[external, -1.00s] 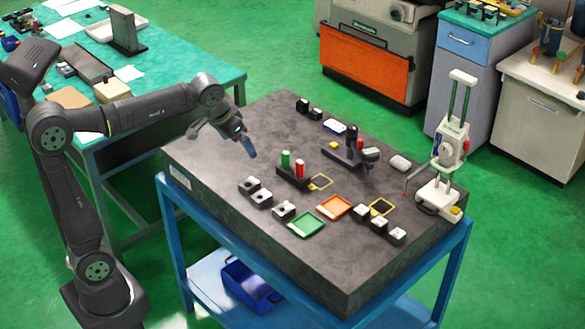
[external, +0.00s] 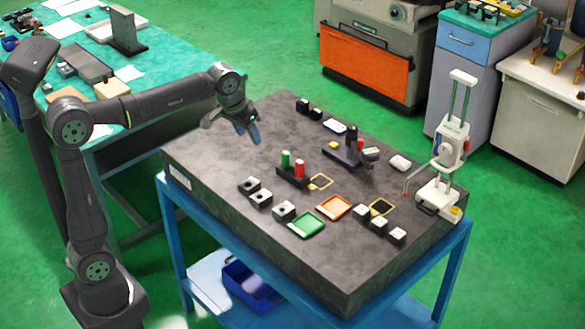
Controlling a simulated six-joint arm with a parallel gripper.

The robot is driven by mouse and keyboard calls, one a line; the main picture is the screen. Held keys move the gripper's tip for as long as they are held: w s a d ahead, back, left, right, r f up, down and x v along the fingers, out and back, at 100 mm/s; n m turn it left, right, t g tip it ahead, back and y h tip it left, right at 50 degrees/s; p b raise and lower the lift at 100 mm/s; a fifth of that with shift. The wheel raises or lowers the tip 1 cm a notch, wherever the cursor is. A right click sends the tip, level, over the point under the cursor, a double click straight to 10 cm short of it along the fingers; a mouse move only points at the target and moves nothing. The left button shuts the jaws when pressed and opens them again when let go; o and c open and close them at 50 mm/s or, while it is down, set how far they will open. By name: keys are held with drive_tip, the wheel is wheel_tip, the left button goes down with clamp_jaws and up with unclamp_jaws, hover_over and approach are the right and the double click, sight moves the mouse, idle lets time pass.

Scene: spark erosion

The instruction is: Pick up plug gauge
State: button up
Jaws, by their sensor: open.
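A plug gauge with a green end (external: 286,159) and a red end (external: 299,168) seems to stand upright in a dark holder (external: 291,177) near the middle of the dark granite plate; I cannot tell whether these are one gauge or two. My gripper (external: 250,138) is open and empty. It hangs over the plate's far left part, up and to the left of the green end, apart from it. Its fingers point down and a little to the right.
A height gauge (external: 445,170) stands at the right edge. A dark stand (external: 347,152) is behind the holder. The plate's left part (external: 205,157) is clear.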

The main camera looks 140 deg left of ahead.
drive_tip(key=s+a+n+h, duration=0.1)
drive_tip(key=a+n+h, duration=0.15)
drive_tip(key=a, duration=0.75)
drive_tip(key=n+h, duration=0.1)
drive_tip(key=n, duration=0.2)
hover_over(286, 153)
drive_tip(key=d, duration=0.1)
wheel_tip(286, 153, down, 4)
drive_tip(key=shift+m, duration=0.25)
drive_tip(key=f, duration=1.2)
drive_tip(key=shift+w+f, duration=0.2)
drive_tip(key=shift+w, duration=0.05)
drive_tip(key=shift+s+a+f, duration=0.1)
drive_tip(key=shift+a+f, duration=0.05)
drive_tip(key=shift+f, duration=0.7)
drive_tip(key=shift+s+a+f, duration=0.15)
drive_tip(key=shift+a+f, duration=0.05)
drive_tip(key=shift+f, duration=0.7)
drive_tip(key=shift+s+a+f, duration=0.1)
drive_tip(key=shift+a+f, duration=0.05)
drive_tip(key=shift+f, duration=0.7)
clamp_jaws()
